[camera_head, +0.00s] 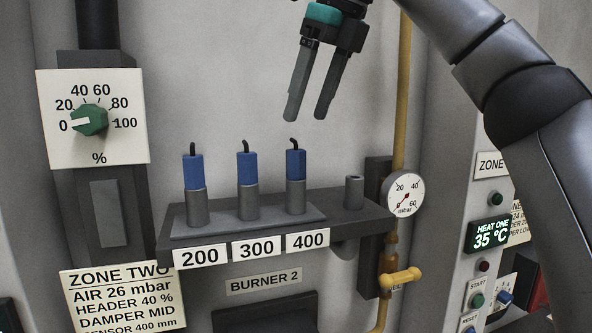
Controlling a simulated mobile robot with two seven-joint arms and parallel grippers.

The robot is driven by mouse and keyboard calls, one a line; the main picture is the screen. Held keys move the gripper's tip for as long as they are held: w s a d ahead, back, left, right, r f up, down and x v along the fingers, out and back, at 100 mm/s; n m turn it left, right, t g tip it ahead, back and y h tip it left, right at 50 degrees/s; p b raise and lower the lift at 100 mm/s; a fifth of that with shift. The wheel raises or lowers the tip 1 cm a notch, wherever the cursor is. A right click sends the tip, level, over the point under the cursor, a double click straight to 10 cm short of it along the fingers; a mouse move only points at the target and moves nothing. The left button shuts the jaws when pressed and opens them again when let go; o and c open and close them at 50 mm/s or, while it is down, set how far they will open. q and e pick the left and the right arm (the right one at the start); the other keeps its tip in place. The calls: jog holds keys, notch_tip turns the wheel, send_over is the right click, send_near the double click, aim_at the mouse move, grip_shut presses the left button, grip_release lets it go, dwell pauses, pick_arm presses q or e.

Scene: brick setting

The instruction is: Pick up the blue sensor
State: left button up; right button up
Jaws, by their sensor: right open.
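Three blue sensors stand upright in grey metal holders on a dark shelf (345,222). The left blue sensor (193,170) is above the label 200, the middle one (247,167) above 300, and the right one (296,164) above 400. Each has a short black lead at its top. My right gripper (306,117) is open and empty, fingers pointing down, above and slightly right of the sensor at 400, apart from it in the picture. My left gripper is not in view.
An empty grey socket (354,191) stands at the shelf's right end, beside a pressure gauge (403,194) and a yellow pipe (401,110). A green dial (89,120) is at left, above a ZONE TWO notice (122,297) reading sensor 400 mm. A control panel (488,235) is at right.

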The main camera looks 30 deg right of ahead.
aim_at(298, 150)
jog(key=shift+x, duration=1.5)
jog(key=x, duration=0.4)
jog(key=shift+s+d+f, duration=0.1)
jog(key=shift+d+f, duration=0.05)
jog(key=shift+f, duration=0.55)
grip_shut()
